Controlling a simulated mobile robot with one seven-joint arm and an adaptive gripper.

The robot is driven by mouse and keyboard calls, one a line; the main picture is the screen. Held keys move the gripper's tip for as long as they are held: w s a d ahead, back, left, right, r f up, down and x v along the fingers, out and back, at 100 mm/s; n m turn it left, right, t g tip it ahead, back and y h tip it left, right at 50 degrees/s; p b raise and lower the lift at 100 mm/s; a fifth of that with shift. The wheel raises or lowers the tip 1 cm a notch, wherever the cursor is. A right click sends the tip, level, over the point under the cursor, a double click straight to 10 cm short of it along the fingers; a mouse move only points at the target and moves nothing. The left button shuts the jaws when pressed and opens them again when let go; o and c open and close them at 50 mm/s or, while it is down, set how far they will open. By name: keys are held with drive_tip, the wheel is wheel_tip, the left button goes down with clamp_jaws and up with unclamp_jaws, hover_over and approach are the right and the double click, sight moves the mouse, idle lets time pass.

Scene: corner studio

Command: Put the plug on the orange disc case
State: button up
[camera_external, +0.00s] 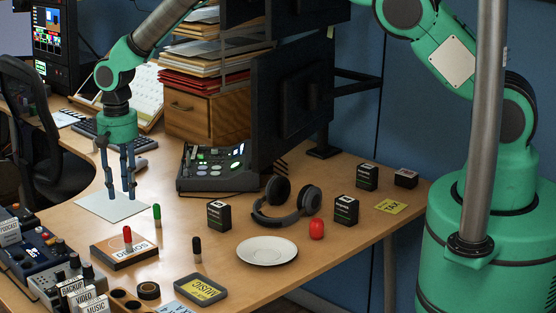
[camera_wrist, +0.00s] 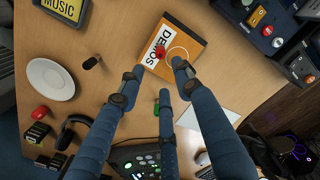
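The orange disc case (camera_wrist: 190,30), labelled DEMOS, lies flat on the desk; it also shows in the external view (camera_external: 146,255). A red-topped plug-like piece (camera_external: 127,238) stands on it and shows in the wrist view (camera_wrist: 160,51). A similar green piece (camera_external: 157,214) stands on the desk behind the case, partly hidden in the wrist view (camera_wrist: 157,108). A black one (camera_external: 197,249) stands to the right, also in the wrist view (camera_wrist: 91,62). My gripper (camera_external: 122,196) is open and empty, pointing down above the white sheet, behind and left of the green piece.
A white plate (camera_external: 267,251), headphones (camera_external: 284,206), a red object (camera_external: 317,229) and small black boxes (camera_external: 219,214) occupy the right. A mixer (camera_external: 28,240) stands at left. The white sheet (camera_external: 98,205) is bare.

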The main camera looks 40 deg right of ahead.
drive_tip(key=s+d+r, duration=0.1)
drive_tip(key=d+r, duration=0.3)
drive_tip(key=r, duration=0.3)
drive_tip(key=s+d+r+t, duration=0.1)
drive_tip(key=s+d+r, duration=0.15)
drive_tip(key=r, duration=0.45)
drive_tip(key=s+d+r, duration=0.1)
drive_tip(key=d+r, duration=0.3)
drive_tip(key=r, duration=0.3)
drive_tip(key=s+d+r+n+t, duration=0.1)
drive_tip(key=s+d+r, duration=0.5)
drive_tip(key=r, duration=0.2)
drive_tip(key=s+d+r+t, duration=0.1)
drive_tip(key=s+d+r, duration=0.5)
drive_tip(key=r, duration=0.2)
drive_tip(key=s+d+r+n+t, duration=0.1)
drive_tip(key=s+d+r, duration=0.3)
drive_tip(key=s, duration=0.4)
drive_tip(key=s+d+r, duration=0.3)
drive_tip(key=s+d, duration=0.2)
drive_tip(key=s, duration=0.3)
drive_tip(key=s+d, duration=0.2)
drive_tip(key=s, duration=0.6)
drive_tip(key=s+d+f+n+t, duration=0.1)
drive_tip(key=s+d, duration=0.1)
drive_tip(key=s, duration=0.5)
drive_tip(key=shift+s+d+f+t, duration=0.25)
drive_tip(key=shift+s+d+t, duration=0.05)
drive_tip(key=shift+s+d, duration=0.1)
